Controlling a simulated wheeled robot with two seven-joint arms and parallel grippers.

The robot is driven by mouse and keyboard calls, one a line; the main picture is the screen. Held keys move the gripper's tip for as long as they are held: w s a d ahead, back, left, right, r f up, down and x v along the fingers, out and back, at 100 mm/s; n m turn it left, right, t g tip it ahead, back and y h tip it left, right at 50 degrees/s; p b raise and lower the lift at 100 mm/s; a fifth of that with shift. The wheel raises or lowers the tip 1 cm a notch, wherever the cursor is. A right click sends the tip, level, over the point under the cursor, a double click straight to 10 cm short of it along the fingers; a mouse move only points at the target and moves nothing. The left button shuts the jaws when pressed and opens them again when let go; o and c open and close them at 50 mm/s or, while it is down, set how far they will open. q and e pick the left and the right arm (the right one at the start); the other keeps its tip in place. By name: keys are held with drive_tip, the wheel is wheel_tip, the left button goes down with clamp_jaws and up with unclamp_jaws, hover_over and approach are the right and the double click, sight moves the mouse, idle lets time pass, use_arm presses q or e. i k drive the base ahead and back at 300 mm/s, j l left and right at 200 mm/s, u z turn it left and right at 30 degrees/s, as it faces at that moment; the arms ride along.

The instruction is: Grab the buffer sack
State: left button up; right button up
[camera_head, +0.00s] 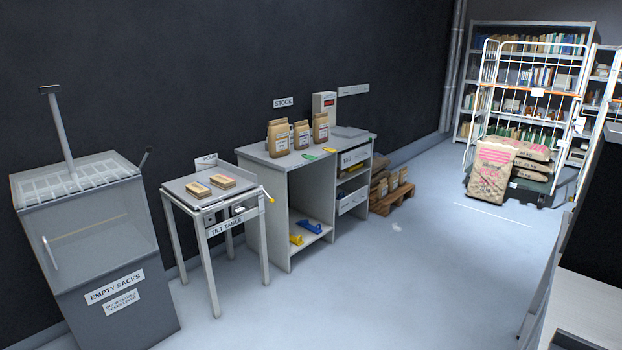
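No label reading "buffer" is legible, so I cannot tell which sack is the buffer sack. A large brown paper sack with a red print (491,172) leans upright at the front of a wire roll cage (482,105). More large sacks (533,152) lie stacked behind it in the cage. Several small brown bags (278,138) stand on the grey bench (262,156) under a STOCK sign. More small bags (393,181) are by a wooden pallet (391,202) on the floor beside the bench. Neither of my grippers is in view.
A grey EMPTY SACKS bin (110,240) stands at the left. A tilt table (212,190) with two small packs is beside it. Bookshelves (520,42) stand behind the cage. A pale surface (595,300) fills the bottom right corner. The middle floor is clear.

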sight(301, 131)
drive_tip(key=i+j+u, duration=0.2)
drive_tip(key=i, duration=0.25)
drive_tip(key=i+j+u, duration=0.2)
drive_tip(key=i+j, duration=0.15)
drive_tip(key=i+z, duration=0.45)
drive_tip(key=i+j+z, duration=0.15)
drive_tip(key=i+z, duration=0.35)
drive_tip(key=i+l+z, duration=0.15)
drive_tip(key=i, duration=0.85)
drive_tip(key=i+l+u, duration=0.15)
drive_tip(key=i+u, duration=0.35)
drive_tip(key=i+l+u, duration=0.3)
drive_tip(key=i+u, duration=0.15)
drive_tip(key=i+l+u, duration=0.35)
drive_tip(key=l+u, duration=0.15)
